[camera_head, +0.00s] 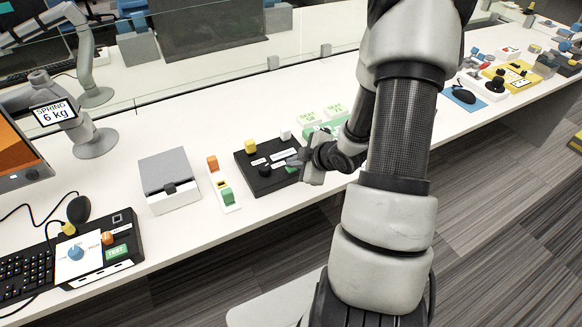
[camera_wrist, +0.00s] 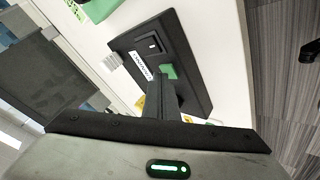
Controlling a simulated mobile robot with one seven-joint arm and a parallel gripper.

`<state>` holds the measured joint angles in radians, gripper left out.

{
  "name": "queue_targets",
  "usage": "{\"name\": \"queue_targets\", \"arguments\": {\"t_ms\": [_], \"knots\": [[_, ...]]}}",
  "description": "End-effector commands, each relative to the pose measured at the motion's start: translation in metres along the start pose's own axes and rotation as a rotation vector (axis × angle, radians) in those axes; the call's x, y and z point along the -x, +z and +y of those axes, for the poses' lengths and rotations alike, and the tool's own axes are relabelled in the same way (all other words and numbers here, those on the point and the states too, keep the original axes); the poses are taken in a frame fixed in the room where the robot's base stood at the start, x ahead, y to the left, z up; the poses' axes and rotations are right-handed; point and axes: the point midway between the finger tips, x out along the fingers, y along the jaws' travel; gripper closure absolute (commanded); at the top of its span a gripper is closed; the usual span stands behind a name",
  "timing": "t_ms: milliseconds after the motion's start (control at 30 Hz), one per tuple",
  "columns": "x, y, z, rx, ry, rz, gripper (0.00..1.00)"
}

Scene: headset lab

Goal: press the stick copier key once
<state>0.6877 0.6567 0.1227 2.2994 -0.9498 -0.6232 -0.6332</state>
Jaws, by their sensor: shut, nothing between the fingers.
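A black device box (camera_head: 262,178) with pale labels and an upright yellow key (camera_head: 250,146) stands on the white bench in the head view. My gripper (camera_head: 292,162) is over its right end. In the wrist view my gripper (camera_wrist: 158,78) is shut and empty, its fingertips beside a small green key (camera_wrist: 169,71) on the black box (camera_wrist: 187,62). I cannot tell whether they touch it. A rocker switch (camera_wrist: 152,44) and a white label (camera_wrist: 138,66) are nearby. The label text is too small to read, so I cannot tell which key is the stick copier's.
A white strip with orange and green blocks (camera_head: 228,196) and a grey box (camera_head: 170,178) stand to the left. Pale green blocks (camera_head: 310,116) stand behind my arm. A glass screen (camera_head: 215,65) runs along the back. Bare bench lies in front of the boxes.

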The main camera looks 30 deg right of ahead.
Motion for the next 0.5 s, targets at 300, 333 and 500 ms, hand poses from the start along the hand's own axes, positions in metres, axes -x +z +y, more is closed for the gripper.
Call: {"name": "queue_targets", "arguments": {"t_ms": [300,333,500], "knots": [[0.008,-0.005,0.005,-0.001,-0.001,-0.001,1.00],[0.009,-0.006,0.006,-0.001,-0.001,-0.001,1.00],[0.012,-0.008,0.008,-0.001,-0.001,-0.001,1.00]]}}
